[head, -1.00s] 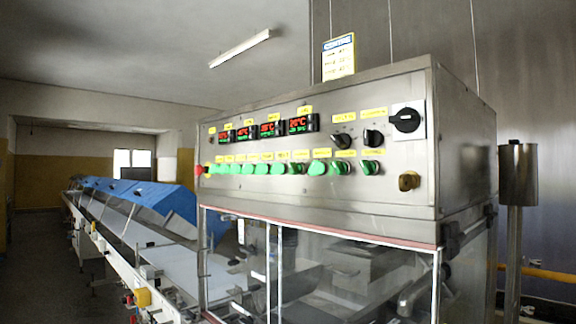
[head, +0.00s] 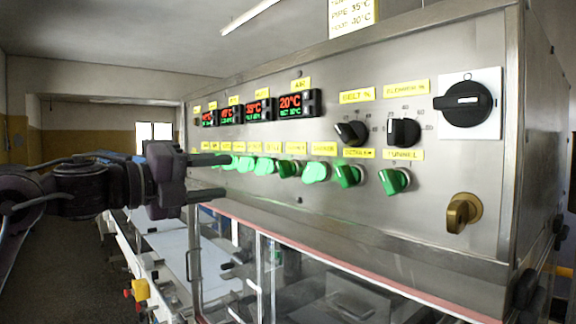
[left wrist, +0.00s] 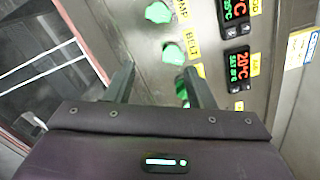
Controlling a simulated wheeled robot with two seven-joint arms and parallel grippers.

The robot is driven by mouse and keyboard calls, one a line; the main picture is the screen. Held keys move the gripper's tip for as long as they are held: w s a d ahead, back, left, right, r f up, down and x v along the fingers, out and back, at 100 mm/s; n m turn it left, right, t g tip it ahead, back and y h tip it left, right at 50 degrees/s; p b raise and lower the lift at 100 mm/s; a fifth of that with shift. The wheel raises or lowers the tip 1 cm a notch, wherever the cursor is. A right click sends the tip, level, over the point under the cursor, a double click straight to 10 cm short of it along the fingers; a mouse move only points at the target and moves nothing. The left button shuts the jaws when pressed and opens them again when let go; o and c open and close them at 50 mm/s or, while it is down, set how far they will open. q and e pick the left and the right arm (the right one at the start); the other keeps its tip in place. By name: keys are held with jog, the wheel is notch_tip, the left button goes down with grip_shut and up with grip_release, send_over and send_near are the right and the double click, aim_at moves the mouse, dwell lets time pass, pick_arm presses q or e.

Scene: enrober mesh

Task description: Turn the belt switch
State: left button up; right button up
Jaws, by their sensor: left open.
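The belt switch (left wrist: 173,53) is a green knob beside a yellow label reading BELT in the left wrist view. It sits on the steel control panel (head: 300,215), in a row of green knobs. In the head view the small labels of that row are mostly too blurred to pick it out. My left gripper (head: 212,178) is open in front of the left part of the row. In the left wrist view its fingers (left wrist: 158,78) point at the panel, and another green knob shows partly behind one finger. I see no grip on any knob. My right gripper is not in view.
Above the row are red-green temperature displays (head: 297,103), a black BELT % dial (head: 351,133), a second black dial (head: 403,131) and a large black rotary switch (head: 464,103). A brass key switch (head: 461,213) is at right. Glass panes lie below the panel's red edge.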

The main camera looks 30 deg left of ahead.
aim_at(257, 167)
pick_arm(q)
jog(key=w+d+r+p, duration=0.1)
jog(key=p, duration=0.1)
jog(key=d+r+m+p, duration=0.1)
jog(key=shift+w+d+r+p, duration=0.15)
jog(key=shift+w+d+p, duration=0.2)
jog(key=shift+w+p, duration=0.05)
jog(key=x, duration=0.1)
jog(key=p+x, duration=0.2)
jog(key=shift+w+f, duration=0.25)
jog(key=shift+w, duration=0.1)
jog(key=shift+w+d+f, duration=0.15)
jog(key=shift+w, duration=0.1)
jog(key=shift+s, duration=0.15)
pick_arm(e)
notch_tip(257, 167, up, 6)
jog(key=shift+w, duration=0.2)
pick_arm(q)
jog(key=c, duration=1)
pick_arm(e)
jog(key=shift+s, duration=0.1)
